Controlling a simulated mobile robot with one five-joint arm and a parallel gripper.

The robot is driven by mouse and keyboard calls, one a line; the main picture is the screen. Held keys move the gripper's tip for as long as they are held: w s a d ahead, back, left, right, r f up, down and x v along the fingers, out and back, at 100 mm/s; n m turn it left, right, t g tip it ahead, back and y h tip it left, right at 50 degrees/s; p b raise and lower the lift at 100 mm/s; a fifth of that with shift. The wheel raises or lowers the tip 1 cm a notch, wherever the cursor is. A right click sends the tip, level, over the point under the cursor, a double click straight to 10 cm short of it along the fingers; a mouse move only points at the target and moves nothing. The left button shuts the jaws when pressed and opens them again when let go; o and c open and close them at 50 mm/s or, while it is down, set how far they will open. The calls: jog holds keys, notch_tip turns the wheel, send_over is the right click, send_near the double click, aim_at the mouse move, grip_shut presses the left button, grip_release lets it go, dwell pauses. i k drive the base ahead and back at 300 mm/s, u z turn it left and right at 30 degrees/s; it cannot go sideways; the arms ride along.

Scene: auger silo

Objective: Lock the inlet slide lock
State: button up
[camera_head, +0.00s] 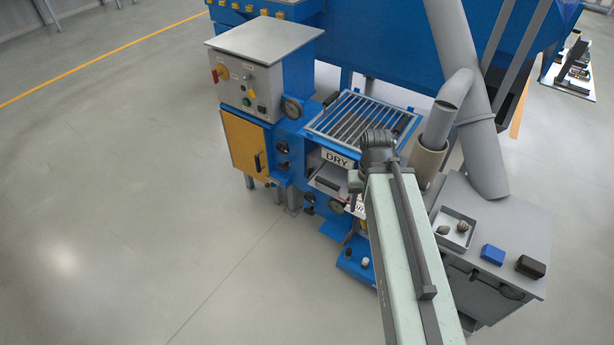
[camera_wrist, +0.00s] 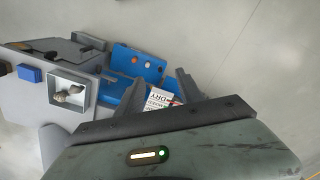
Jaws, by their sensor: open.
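The blue machine (camera_head: 292,140) stands mid-picture in the head view, with a slatted grate (camera_head: 362,118) on top and a "DRY" sign (camera_head: 338,159) below it. Round dark knobs (camera_head: 282,148) sit on its front. I cannot tell which part is the inlet slide lock. My gripper (camera_head: 354,188) is just below the sign, partly hidden by my arm. In the wrist view my gripper (camera_wrist: 158,82) shows two dark fingers spread apart with nothing held between them. A red and white printed label (camera_wrist: 160,98) lies behind the fingers; whether they touch anything is unclear.
A control box (camera_head: 240,85) and a yellow door (camera_head: 243,143) are at the left. A grey bench (camera_head: 480,210) at the right bears a tray (camera_head: 470,232), a blue block (camera_head: 493,254) and a black block (camera_head: 530,266). A thick pipe (camera_head: 480,150) slants behind. The left floor is clear.

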aim_at(331, 179)
jog(key=k, duration=1)
jog(key=u, duration=0.55)
jog(key=i, duration=1.2)
jog(key=u, duration=0.8)
jog(key=k, duration=0.85)
jog(key=u, duration=0.15)
jog(key=i, duration=0.95)
jog(key=z, duration=0.1)
